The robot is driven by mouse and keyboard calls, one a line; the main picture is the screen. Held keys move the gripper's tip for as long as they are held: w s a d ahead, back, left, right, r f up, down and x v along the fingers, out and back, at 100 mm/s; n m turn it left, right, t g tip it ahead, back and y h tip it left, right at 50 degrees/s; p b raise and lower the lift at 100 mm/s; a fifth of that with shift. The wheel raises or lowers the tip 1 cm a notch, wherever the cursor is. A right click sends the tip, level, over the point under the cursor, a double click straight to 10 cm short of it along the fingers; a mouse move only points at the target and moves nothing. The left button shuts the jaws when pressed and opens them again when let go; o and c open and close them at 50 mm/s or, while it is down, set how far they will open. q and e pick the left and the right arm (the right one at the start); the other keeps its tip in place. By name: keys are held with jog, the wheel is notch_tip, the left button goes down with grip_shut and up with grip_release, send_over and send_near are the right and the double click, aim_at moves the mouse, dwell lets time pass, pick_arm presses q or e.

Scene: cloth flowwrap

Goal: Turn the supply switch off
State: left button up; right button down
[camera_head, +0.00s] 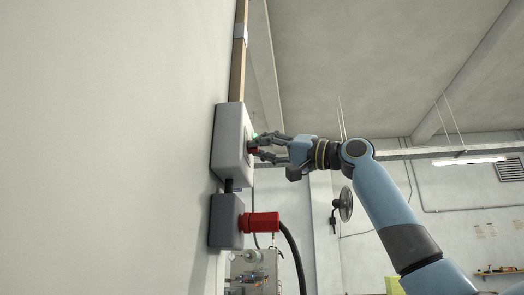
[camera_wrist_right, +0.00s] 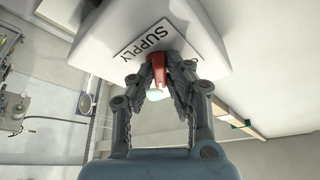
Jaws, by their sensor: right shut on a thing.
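The supply switch box (camera_head: 229,143) is a light grey box on the wall in the head view. In the right wrist view the box (camera_wrist_right: 204,20) carries a "SUPPLY" label (camera_wrist_right: 143,38). A red switch handle (camera_wrist_right: 159,68) sticks out from its front. My right gripper (camera_wrist_right: 160,85) is shut on the red handle, one finger on each side. In the head view my right gripper (camera_head: 258,147) reaches the box front from the right, and the handle is mostly hidden by its fingers. A small green glow shows just above the fingers. My left gripper is not in view.
Below the box, a dark grey socket box (camera_head: 225,222) holds a red plug (camera_head: 262,223) with a black cable (camera_head: 294,258) hanging down. A brown wooden strip (camera_head: 238,68) runs up the wall above. The space right of the wall is open.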

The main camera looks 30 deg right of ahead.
jog(key=shift+w+d+n+g+y+b, duration=0.15)
jog(key=shift+n+g+y+b, duration=0.85)
jog(key=shift+n, duration=2.9)
jog(key=shift+w+d+n+g+y+b, duration=0.15)
jog(key=shift+n+g+y, duration=1.5)
jog(key=shift+n, duration=2.25)
jog(key=shift+w+d+n+g+y+b, duration=0.15)
jog(key=shift+n+g+y+b, duration=0.5)
jog(key=shift+n+g, duration=2.3)
jog(key=shift+a+n+t, duration=0.1)
jog(key=shift+n+t, duration=0.9)
jog(key=shift+n, duration=0.25)
jog(key=c, duration=1.3)
grip_release()
jog(key=shift+c, duration=0.2)
jog(key=v, duration=1.2)
